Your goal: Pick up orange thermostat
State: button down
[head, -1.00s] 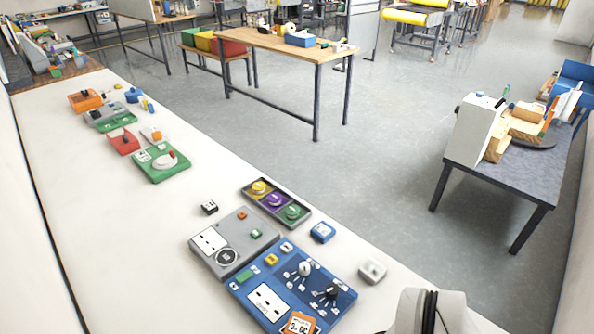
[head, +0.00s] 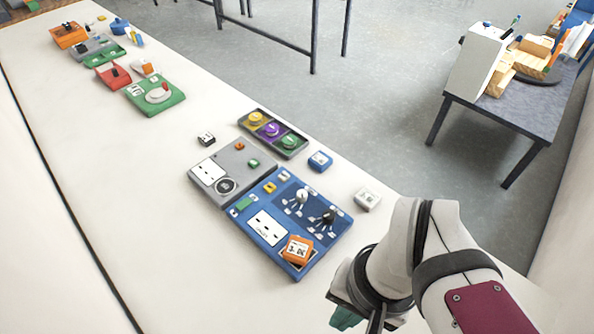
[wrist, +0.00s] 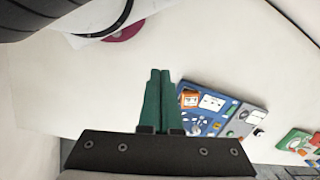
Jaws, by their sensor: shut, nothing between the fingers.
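The orange thermostat (head: 297,249) is a small orange block with a white display face. It sits on the near corner of the blue panel (head: 262,230). In the wrist view the thermostat (wrist: 190,100) shows just right of the fingertips, farther off on the blue panel (wrist: 207,121). My gripper (wrist: 160,74) has two green fingers, shut together with nothing between them. In the head view my gripper (head: 345,316) is low in the picture, right of the thermostat and apart from it, partly hidden by my arm.
A grey panel (head: 207,188) adjoins the blue one. A three-colour tray (head: 273,134), a blue block (head: 320,161) and a white block (head: 367,199) lie nearby. Green and red devices (head: 155,93) stand farther back. The white table (head: 100,200) is clear on the left.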

aim_at(298, 248)
grip_release()
jog(key=w+a+f+t+y, duration=0.1)
jog(key=w+a+f+t, duration=0.1)
jog(key=w+a+f, duration=0.4)
jog(key=w+a+f+t, duration=0.3)
jog(key=w+a, duration=0.6)
jog(key=f+t+h, duration=0.1)
jog(key=f, duration=0.1)
jog(key=w+d+f+t+h, duration=0.1)
jog(key=f, duration=0.1)
jog(key=f+m+t+h, duration=0.1)
jog(key=f, duration=0.1)
jog(key=shift+w+d+t+h, duration=0.15)
jog(key=shift+w+t+h, duration=0.25)
jog(key=d+t+h, duration=0.1)
jog(key=s+d+f+n+t+h, duration=0.1)
jog(key=d, duration=0.1)
jog(key=s+d+t+h, duration=0.1)
jog(key=d, duration=0.1)
jog(key=shift+s+f+n+h, duration=0.25)
jog(key=shift+f+n+h, duration=0.05)
jog(key=shift+n+h, duration=0.1)
jog(key=shift+s+d+t, duration=0.2)
jog(key=shift+d+t, duration=0.15)
jog(key=shift+t, duration=0.05)
jog(key=shift+h, duration=0.3)
jog(key=x, duration=0.7)
jog(key=shift+w+d+f, duration=0.1)
jog(key=shift+w, duration=0.15)
